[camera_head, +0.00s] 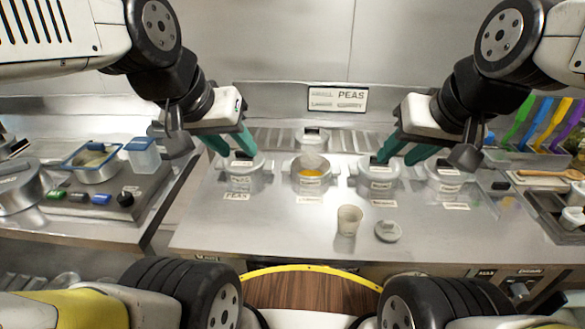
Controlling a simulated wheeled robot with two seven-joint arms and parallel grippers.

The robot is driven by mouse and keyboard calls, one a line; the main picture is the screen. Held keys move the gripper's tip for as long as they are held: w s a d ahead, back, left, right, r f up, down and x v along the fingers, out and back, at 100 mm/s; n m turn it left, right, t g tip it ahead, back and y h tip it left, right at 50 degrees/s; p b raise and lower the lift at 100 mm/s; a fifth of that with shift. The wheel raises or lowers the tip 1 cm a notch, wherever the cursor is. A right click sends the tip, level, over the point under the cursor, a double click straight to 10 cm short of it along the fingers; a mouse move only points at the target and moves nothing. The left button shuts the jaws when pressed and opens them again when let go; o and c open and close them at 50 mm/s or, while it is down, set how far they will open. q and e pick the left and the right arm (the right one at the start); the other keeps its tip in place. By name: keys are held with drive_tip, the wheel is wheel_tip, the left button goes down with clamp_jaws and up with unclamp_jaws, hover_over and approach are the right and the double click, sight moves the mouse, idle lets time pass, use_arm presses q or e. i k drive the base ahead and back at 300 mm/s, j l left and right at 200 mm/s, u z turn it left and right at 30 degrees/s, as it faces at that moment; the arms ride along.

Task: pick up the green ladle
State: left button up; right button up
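A green handle (518,119) stands tilted at the far right, the leftmost in a row of coloured handles in a holder. It is likely the green ladle; its lower end is hidden. My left gripper (236,152) is open and empty above the leftmost lidded pot, far to the left of the green handle. My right gripper (397,159) is open, with its teal fingers apart over the pots at centre right. It is left of the green handle and clear of it.
Blue (543,121), yellow and purple handles stand beside the green one. Lidded pots (378,178) and an open pot of yellow food (311,173) line the steel counter. A cup (349,219) and a small lid (389,231) sit nearer. The counter's front left is clear.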

sight(522, 113)
drive_tip(key=z, duration=1.4)
drive_tip(key=i+l, duration=0.3)
drive_tip(key=l, duration=0.15)
drive_tip(key=i+l+u, duration=0.15)
drive_tip(key=l, duration=0.15)
drive_tip(key=i+l+u, duration=0.15)
drive_tip(key=l, duration=0.2)
drive_tip(key=i+l+u, duration=0.15)
drive_tip(key=l, duration=0.2)
drive_tip(key=u, duration=1.55)
